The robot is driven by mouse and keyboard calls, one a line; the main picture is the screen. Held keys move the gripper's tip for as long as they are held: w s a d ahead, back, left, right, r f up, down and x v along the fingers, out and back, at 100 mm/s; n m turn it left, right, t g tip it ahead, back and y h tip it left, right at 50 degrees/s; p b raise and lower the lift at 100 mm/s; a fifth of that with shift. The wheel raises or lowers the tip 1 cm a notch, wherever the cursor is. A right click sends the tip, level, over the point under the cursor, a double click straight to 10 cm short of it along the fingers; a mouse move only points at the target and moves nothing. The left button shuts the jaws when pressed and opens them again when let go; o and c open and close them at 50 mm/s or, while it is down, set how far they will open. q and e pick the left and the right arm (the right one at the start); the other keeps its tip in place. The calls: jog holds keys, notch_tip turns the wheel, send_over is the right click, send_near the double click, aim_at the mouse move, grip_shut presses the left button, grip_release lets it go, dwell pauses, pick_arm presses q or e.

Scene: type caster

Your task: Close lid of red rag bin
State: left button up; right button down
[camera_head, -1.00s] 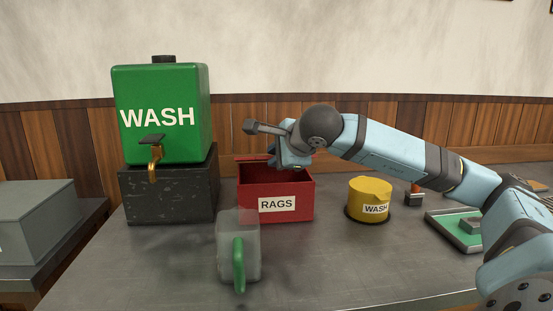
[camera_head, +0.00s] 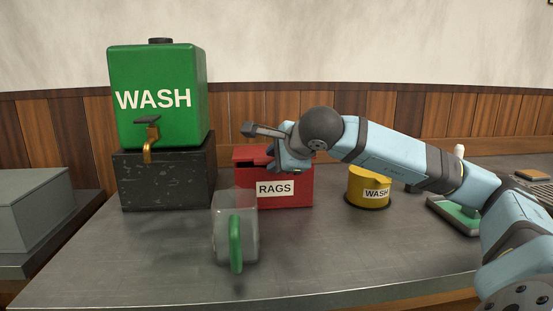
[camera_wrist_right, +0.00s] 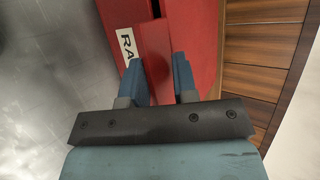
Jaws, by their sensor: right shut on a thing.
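The red rag bin (camera_head: 298,196) with its white RAGS label stands in the middle of the counter. Its red lid (camera_head: 250,153) lies over the top, down or nearly down; my right arm hides much of it, so I cannot tell if it is flush. My right gripper (camera_head: 277,164) is at the lid's front edge. In the right wrist view, the right gripper (camera_wrist_right: 160,75) has its blue fingers on either side of a red lip of the lid (camera_wrist_right: 156,50), shut on it. The bin's front with the label (camera_wrist_right: 127,45) shows beside it. My left gripper is out of view.
A clear jug with a green handle (camera_head: 237,243) stands close in front of the bin. A green WASH tank (camera_head: 160,75) sits on a dark block (camera_head: 165,182) to the left. A yellow WASH pot (camera_head: 368,188) stands to the right. The front right counter is clear.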

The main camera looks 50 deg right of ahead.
jog(key=c, duration=1.2)
grip_release()
jog(key=shift+f, duration=0.15)
jog(key=shift+c, duration=0.2)
jog(key=shift+w+d+f, duration=0.15)
jog(key=shift+w, duration=0.05)
jog(key=v, duration=1.4)
jog(key=shift+w, duration=0.15)
